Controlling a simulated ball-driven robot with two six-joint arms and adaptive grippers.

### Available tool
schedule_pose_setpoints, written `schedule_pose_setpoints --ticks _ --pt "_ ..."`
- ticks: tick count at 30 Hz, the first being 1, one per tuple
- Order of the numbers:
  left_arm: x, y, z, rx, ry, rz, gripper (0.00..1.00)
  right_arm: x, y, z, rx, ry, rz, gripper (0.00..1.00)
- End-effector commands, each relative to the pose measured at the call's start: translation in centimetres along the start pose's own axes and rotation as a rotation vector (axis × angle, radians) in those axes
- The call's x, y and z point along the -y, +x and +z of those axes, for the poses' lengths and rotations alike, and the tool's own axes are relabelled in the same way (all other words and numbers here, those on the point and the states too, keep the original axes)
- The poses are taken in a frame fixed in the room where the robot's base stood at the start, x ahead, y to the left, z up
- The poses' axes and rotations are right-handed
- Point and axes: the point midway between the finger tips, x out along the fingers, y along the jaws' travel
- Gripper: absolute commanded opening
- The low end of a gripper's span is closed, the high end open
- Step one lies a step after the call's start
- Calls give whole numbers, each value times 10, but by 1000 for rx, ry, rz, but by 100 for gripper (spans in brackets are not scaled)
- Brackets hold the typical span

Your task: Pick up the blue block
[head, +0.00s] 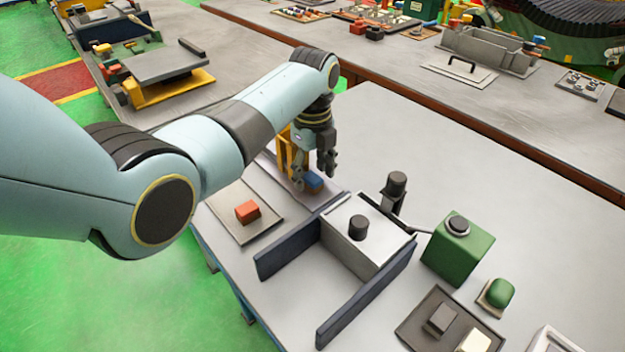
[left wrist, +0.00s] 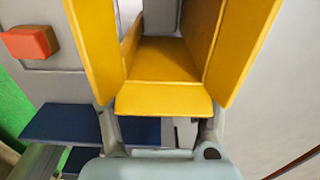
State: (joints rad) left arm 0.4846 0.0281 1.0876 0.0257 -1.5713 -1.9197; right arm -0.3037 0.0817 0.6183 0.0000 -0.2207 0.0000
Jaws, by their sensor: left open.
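The small blue block (head: 314,182) sits on a flat plate at the back left of the bench in the head view. My left gripper (head: 313,178) points down over it, open, with its fingers on either side. I cannot tell whether they touch the block. In the left wrist view a yellow part fills the middle, and I cannot make out the blue block there. My right gripper is not in view.
A red-orange block (head: 247,211) lies on a grey plate (head: 270,223) to the left. Dark blue rails (head: 290,250) flank a grey box (head: 365,238) with a black knob. A green box (head: 458,250) stands to the right.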

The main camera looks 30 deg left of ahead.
Motion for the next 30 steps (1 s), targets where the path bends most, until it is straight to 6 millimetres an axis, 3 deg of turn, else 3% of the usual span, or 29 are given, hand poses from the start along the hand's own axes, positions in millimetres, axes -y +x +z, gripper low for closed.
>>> schedule_pose_setpoints --ticks 3,10,23,30 --pt "0 11 0 0 0 1 56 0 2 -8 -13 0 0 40" --pt "0 13 0 1 0 -1 56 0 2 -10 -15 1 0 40" --pt "0 12 1 1 0 -1 1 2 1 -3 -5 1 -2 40" --pt "0 12 1 1 0 -1 0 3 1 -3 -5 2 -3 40"
